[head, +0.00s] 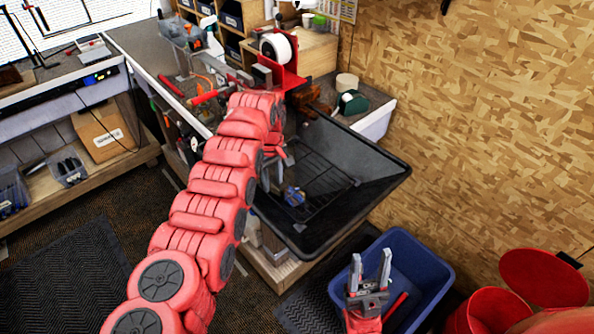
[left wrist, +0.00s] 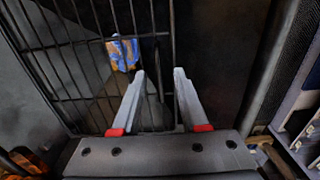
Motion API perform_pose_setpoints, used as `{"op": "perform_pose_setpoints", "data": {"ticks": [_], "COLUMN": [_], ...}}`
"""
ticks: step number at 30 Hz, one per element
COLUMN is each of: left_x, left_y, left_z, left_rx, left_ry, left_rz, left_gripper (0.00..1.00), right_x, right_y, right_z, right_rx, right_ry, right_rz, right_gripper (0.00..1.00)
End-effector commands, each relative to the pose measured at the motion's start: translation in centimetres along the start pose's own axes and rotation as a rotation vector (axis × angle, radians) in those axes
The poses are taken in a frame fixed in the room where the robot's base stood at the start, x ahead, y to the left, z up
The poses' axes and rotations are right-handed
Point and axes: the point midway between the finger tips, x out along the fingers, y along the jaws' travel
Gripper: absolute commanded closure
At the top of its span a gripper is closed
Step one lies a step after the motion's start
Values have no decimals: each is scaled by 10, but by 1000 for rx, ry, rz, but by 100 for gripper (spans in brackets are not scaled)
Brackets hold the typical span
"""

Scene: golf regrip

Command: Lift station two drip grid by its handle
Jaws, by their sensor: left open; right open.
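The drip grid (head: 322,188), a dark wire rack, lies in the black tray (head: 372,172). It also fills the upper left of the left wrist view (left wrist: 60,60). I cannot make out its handle clearly. A small blue and orange item (head: 294,196) is at the grid and shows again in the left wrist view (left wrist: 123,53). My left gripper (head: 276,168) is over the tray's left part, partly hidden by my arm. Its fingers (left wrist: 158,72) are open and empty, pointing toward the grid's edge. My right gripper (head: 371,264) is open and empty over the blue bin.
The blue bin (head: 435,272) stands on the floor in front of the tray. A red bucket (head: 490,312) is at the lower right. A red tape dispenser (head: 290,68) and bench clutter stand behind the tray. A chipboard wall (head: 480,120) bounds the right side.

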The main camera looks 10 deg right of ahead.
Motion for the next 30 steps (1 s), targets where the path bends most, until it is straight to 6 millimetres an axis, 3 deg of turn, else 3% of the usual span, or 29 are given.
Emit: {"op": "perform_pose_setpoints", "data": {"ticks": [3,10,17,30], "left_x": [10,12,11,11], "left_y": [0,0,0,0], "left_z": [1,0,0,1], "left_rx": [1,1,1,1], "left_ry": [-1,1,0,0], "left_rz": [-2,0,0,-1], "left_gripper": [56,58,100,100], "right_x": [0,0,-1,0], "right_y": [0,0,0,0], "right_z": [0,0,0,0], "right_rx": [0,0,0,0], "right_ry": [0,0,-1,0], "right_rz": [0,0,0,0], "right_gripper": [50,50,50,50]}}
